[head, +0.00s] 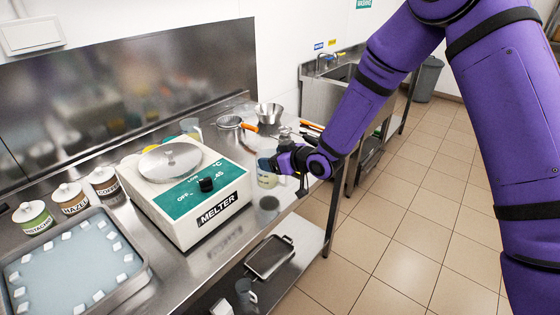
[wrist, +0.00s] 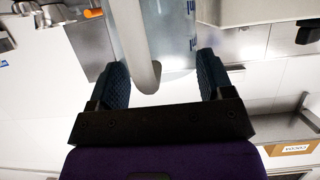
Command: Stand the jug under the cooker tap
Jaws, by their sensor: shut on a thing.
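My gripper (head: 278,164) is at the front edge of the steel counter, right of the melter, in the head view. It is shut on a clear jug (head: 267,180) with something pale yellow low in it. The jug looks upright, close to or above the counter; I cannot tell if it touches. In the wrist view the jug's body (wrist: 172,45), with blue marks, and its pale handle (wrist: 147,80) show between my fingers (wrist: 165,82). I cannot make out a cooker tap in either view.
The white-and-green melter (head: 190,190) stands close left of the jug. A steel bowl (head: 269,113) and orange-handled tools (head: 250,127) lie behind. Another clear jug (head: 191,127) stands behind the melter. Tubs (head: 70,198) and a tray (head: 140,278) are at left. A sink (head: 343,72) stands beyond.

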